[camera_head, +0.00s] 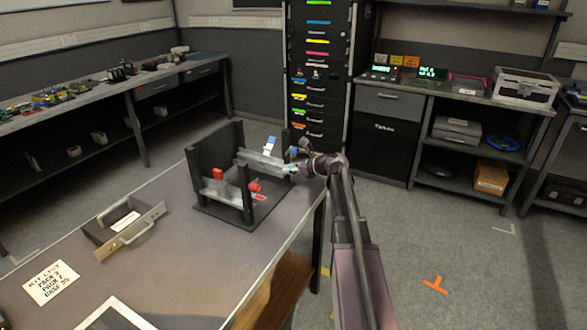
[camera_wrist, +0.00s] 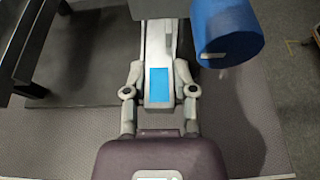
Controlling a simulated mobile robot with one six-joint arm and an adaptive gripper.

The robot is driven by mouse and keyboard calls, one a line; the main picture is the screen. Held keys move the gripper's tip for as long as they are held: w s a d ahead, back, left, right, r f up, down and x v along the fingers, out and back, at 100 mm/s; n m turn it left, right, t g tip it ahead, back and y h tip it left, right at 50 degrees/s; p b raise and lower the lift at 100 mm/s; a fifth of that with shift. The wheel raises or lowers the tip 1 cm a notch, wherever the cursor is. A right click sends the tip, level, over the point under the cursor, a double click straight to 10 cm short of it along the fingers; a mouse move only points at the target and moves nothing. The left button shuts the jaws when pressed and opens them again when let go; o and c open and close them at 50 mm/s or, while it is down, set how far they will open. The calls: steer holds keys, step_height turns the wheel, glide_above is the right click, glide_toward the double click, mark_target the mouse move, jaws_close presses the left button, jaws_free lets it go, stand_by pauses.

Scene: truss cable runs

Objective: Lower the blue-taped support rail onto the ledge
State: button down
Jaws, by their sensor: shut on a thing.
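The support rail is a silvery bar (camera_head: 262,163) with blue tape, high across the right part of a black stand (camera_head: 217,148) on the table. My gripper (camera_head: 300,166) is shut on its right end, coming from the right. In the wrist view the grey rail (camera_wrist: 158,38) runs away between my fingers, with a blue patch (camera_wrist: 158,85) on its near end. My gripper's two fingers also show there (camera_wrist: 160,92), one on each side. A lower silvery rail (camera_head: 226,192) with red parts crosses the stand. I cannot tell the ledge apart, nor whether the rail touches it.
A blue cylinder (camera_wrist: 228,30) is close to the rail's right in the wrist view. A grey tray with a handle (camera_head: 122,228) and a kit list card (camera_head: 51,282) lie on the table (camera_head: 190,265). A black drawer cabinet (camera_head: 320,75) stands behind. Floor to the right is mostly clear.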

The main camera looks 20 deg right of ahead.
steer(key=shift+x, duration=0.75)
steer(key=c, duration=1.3)
jaws_free()
steer(key=shift+w+a+f, duration=0.1)
steer(key=shift+w+f, duration=0.05)
steer(key=shift+c, duration=0.2)
steer(key=o, duration=1)
steer(key=shift+w+a, duration=0.1)
steer(key=o, duration=0.3)
steer(key=shift+w+a+f, duration=0.1)
steer(key=shift+f, duration=0.1)
steer(key=shift+o, duration=0.2)
steer(key=shift+s, duration=0.2)
steer(key=shift+r, duration=0.15)
